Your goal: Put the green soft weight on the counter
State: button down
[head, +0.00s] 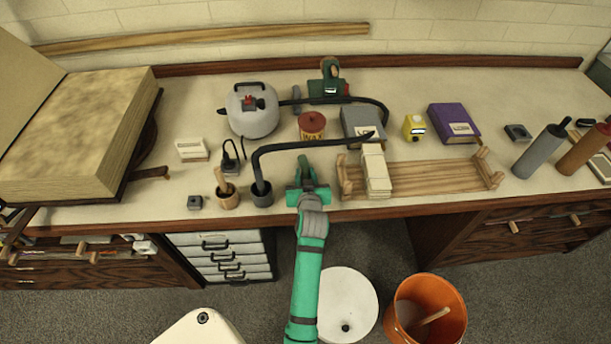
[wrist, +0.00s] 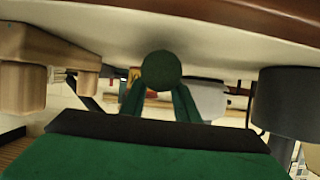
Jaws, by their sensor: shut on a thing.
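My gripper (head: 306,174) is low over the front part of the counter (head: 225,87), between the dark grey cup and the wooden rack. In the wrist view its two green fingers (wrist: 160,103) close on a round, dark green thing, which I take for the green soft weight (wrist: 162,70). Only its rounded end shows there; the gripper hides most of it in the head view. The wrist view is upside down, with the counter (wrist: 215,52) across the top. The weight is at or close above the counter top; I cannot tell whether it touches.
The dark grey cup (head: 262,196) with a black curved rod stands close left. The wooden rack (head: 430,178) with pale blocks is close right. A wax tin (head: 312,126) and grey kettle (head: 251,112) stand behind. A dark green labelled device (head: 328,87) is farther back.

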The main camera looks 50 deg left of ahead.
jog(key=shift+f, duration=0.2)
jog(key=c, duration=1.4)
grip_release()
jog(key=shift+f, duration=0.1)
jog(key=shift+o, duration=0.2)
jog(key=v, duration=1.2)
jog(key=shift+r, duration=0.25)
